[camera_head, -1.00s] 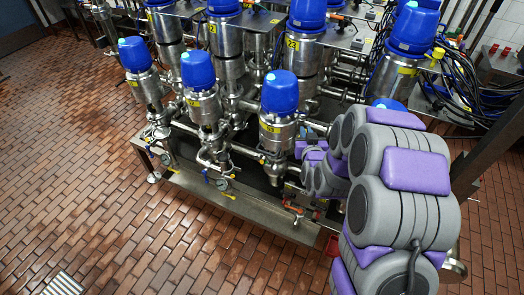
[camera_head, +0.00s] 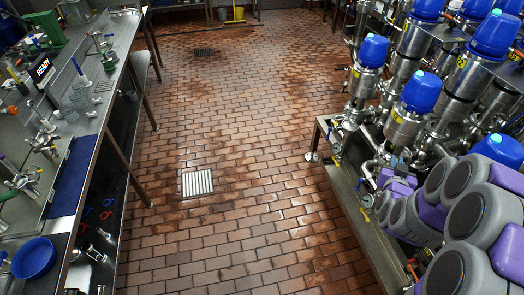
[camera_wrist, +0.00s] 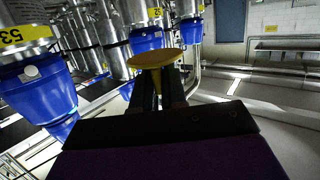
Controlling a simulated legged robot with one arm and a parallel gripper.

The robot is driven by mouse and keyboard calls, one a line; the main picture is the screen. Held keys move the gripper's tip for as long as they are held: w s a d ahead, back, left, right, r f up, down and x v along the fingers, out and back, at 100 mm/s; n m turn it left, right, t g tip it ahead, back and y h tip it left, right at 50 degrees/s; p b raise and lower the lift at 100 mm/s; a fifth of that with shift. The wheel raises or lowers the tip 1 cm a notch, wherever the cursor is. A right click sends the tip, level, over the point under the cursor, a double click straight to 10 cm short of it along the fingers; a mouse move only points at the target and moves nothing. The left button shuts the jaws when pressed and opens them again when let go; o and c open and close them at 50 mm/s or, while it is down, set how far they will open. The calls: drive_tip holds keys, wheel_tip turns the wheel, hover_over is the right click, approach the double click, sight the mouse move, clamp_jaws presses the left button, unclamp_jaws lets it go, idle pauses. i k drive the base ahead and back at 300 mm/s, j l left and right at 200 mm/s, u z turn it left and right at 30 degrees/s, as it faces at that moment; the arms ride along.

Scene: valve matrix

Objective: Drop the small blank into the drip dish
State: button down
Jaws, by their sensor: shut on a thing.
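A small round yellow-brown disc, the small blank (camera_wrist: 157,57), shows in the wrist view. My gripper (camera_wrist: 157,82) is shut on it, with the dark fingers below the disc. In the head view my arm is at the lower right, in front of the valves, and the blank cannot be made out there. A round blue dish (camera_head: 34,258), which looks like the drip dish, sits on the left bench near the picture's bottom left corner. It is well apart from my gripper. The dish does not show in the wrist view.
Steel valves with blue caps (camera_head: 422,92) crowd the right side on a metal frame (camera_head: 365,235). The left steel bench (camera_head: 115,75) holds glassware, fittings and a blue mat (camera_head: 73,178). Clear brick floor (camera_head: 235,130) with a drain grate (camera_head: 197,183) lies between them.

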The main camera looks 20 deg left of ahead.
sight(38, 262)
drive_tip(key=u, duration=1.65)
drive_tip(key=l+u, duration=0.1)
drive_tip(key=u, duration=0.65)
drive_tip(key=l+u, duration=0.15)
drive_tip(key=u, duration=0.65)
drive_tip(key=k+l+u, duration=0.15)
drive_tip(key=l, duration=0.25)
drive_tip(key=k, duration=0.05)
